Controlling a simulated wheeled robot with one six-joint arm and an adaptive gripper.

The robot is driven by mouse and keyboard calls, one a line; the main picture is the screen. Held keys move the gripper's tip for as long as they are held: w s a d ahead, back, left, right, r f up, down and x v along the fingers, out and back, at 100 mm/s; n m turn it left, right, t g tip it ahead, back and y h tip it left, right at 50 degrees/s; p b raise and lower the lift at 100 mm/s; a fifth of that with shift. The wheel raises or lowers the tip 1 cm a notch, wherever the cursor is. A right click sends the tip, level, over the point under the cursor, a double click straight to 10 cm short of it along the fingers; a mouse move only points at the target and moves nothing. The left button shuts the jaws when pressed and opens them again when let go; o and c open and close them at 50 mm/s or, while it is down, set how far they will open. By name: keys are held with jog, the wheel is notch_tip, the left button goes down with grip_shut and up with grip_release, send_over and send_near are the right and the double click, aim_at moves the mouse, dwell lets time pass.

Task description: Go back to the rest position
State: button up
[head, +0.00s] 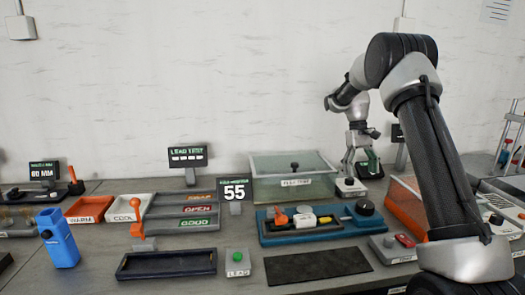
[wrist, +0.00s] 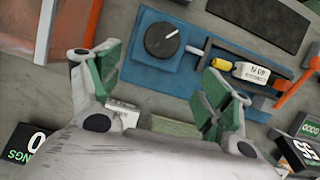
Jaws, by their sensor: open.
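My arm rises at the right of the head view and bends over toward the back of the bench. My gripper (head: 361,160) hangs fingers down at the back right, above a small white box with a dark knob (head: 350,188). In the wrist view my gripper (wrist: 160,72) shows two spread green-padded fingers with nothing between them. A blue fixture (wrist: 142,72) with a dark dial lies beyond the fingers. The same blue fixture (head: 268,238) sits at mid-bench in the head view, holding a white labelled part (head: 303,219) and small yellow pieces beside an orange lever.
A lidded clear green box (head: 265,163) stands at the back, left of my gripper. A "55" display (head: 235,190), sorting trays (head: 183,212), a blue holder (head: 58,240) and a green-button box (head: 237,259) stand farther left. A dark mat (head: 318,266) lies bare in front.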

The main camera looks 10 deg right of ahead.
jog(key=shift+m, duration=0.3)
jog(key=s, duration=0.1)
jog(key=s+f, duration=0.1)
jog(key=s, duration=0.1)
jog(key=s+f, duration=0.1)
jog(key=shift+s+a, duration=0.35)
jog(key=shift+a, duration=0.05)
jog(key=s+a+r+t, duration=0.2)
jog(key=s+r, duration=0.3)
jog(key=s, duration=0.5)
jog(key=s+a+r+t, duration=0.1)
jog(key=s+r+t, duration=0.2)
jog(key=s, duration=0.8)
jog(key=s+a+r+t, duration=0.2)
jog(key=s+r, duration=0.5)
jog(key=s, duration=0.4)
jog(key=shift+a+r+t, duration=0.15)
jog(key=shift+a+t, duration=0.2)
jog(key=shift+t, duration=0.35)
